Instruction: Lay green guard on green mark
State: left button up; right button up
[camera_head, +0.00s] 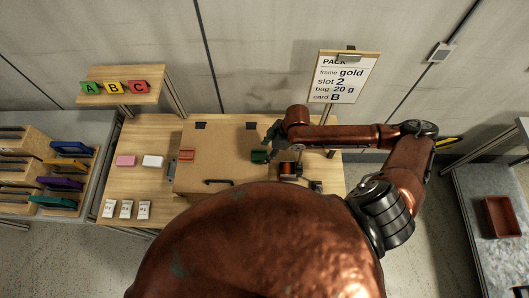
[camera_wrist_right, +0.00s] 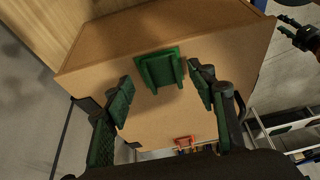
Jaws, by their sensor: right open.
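The green guard (camera_head: 260,156) lies at the right part of the brown board (camera_head: 225,140) in the head view. In the right wrist view the guard (camera_wrist_right: 160,70) is a small raised green piece. It lies over a flat green patch (camera_wrist_right: 140,54) whose edge shows around it. My right gripper (camera_wrist_right: 163,92) is open, with one finger to each side of the guard and apart from it. In the head view my right arm partly hides this area. A second dark gripper (camera_wrist_right: 299,34), apparently my left, shows at the edge of the right wrist view; its jaws are unclear.
An orange piece (camera_head: 187,155) lies at the board's left, with a black handle (camera_head: 217,182) at its front. Pink (camera_head: 126,160) and white (camera_head: 152,161) blocks and several white packets (camera_head: 126,209) lie left on the table. A sign (camera_head: 343,78) stands behind.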

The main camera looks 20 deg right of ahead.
jog(key=v, duration=1)
jog(key=shift+b, duration=0.35)
jog(key=shift+a, duration=0.1)
